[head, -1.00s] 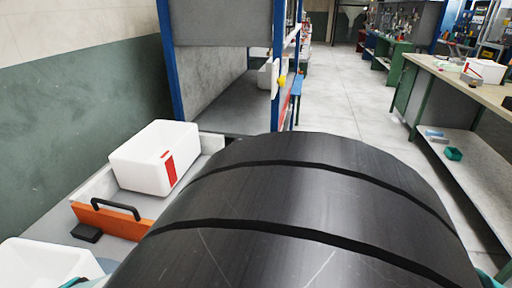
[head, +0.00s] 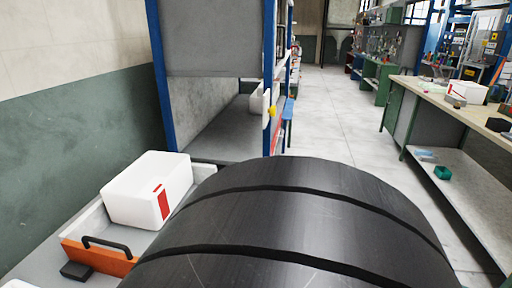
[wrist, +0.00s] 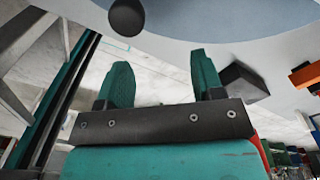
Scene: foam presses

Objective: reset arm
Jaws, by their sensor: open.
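My gripper (wrist: 162,84) shows in the wrist view with two teal fingers spread apart on a dark bar. It is open, and nothing is between the fingers. My gripper is not seen in the head view, where a large black rounded part of my own body fills the lower middle.
A white foam box (head: 148,190) with a red mark sits in a tray with an orange front (head: 98,257) and black handle at left. A blue-framed grey press (head: 212,80) stands behind it. A workbench (head: 450,98) is at right. The floor aisle (head: 335,110) between is clear.

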